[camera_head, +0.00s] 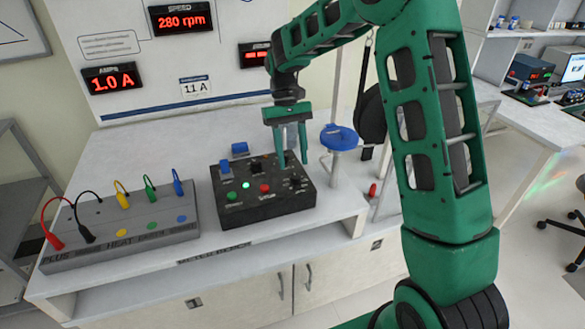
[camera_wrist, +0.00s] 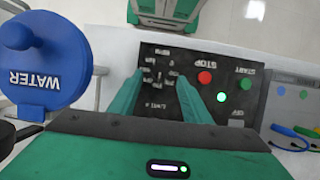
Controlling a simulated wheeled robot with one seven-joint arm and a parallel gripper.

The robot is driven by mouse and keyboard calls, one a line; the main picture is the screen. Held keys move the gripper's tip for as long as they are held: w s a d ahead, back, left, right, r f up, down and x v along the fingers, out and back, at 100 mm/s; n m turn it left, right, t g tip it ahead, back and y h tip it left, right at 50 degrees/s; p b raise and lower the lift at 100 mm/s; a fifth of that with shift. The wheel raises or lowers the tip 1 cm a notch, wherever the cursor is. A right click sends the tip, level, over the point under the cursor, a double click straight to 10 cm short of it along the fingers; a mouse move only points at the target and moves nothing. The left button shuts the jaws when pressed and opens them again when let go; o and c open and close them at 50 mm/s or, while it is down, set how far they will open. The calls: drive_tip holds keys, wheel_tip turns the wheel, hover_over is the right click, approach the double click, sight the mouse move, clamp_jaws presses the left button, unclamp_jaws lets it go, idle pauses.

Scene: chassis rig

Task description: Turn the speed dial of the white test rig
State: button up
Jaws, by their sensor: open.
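The white test rig (camera_head: 105,165) has a black control box (camera_head: 265,210) with a lit green lamp, also in the wrist view (camera_wrist: 222,97). A small dark dial ringed by white marks (camera_wrist: 160,78) sits on the box, showing between my fingers in the wrist view. My gripper (camera_head: 293,160) is open and empty, pointing down over the right part of the box. In the wrist view its fingertips (camera_wrist: 160,76) are on either side of the dial. Whether they touch the box I cannot tell. The speed display (camera_head: 180,20) reads 280 rpm.
The control box also carries a red STOP button (camera_wrist: 205,77) and a green START button (camera_wrist: 245,85). A blue WATER valve (camera_head: 338,138) stands close to the right of my gripper. A grey terminal box (camera_head: 120,230) with coloured leads lies at the left.

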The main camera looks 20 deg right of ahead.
drive_tip(key=v, duration=0.6)
drive_tip(key=shift+w+r, duration=0.2)
drive_tip(key=s+d+m+t, duration=0.1)
drive_tip(key=s+d, duration=0.4)
drive_tip(key=s, duration=0.7)
drive_tip(key=s+d+m+t, duration=0.1)
drive_tip(key=s+d+m, duration=0.2)
drive_tip(key=s, duration=0.9)
drive_tip(key=s+d+m+t, duration=0.2)
drive_tip(key=s+d, duration=0.7)
drive_tip(key=s, duration=0.4)
drive_tip(key=shift+r, duration=0.2)
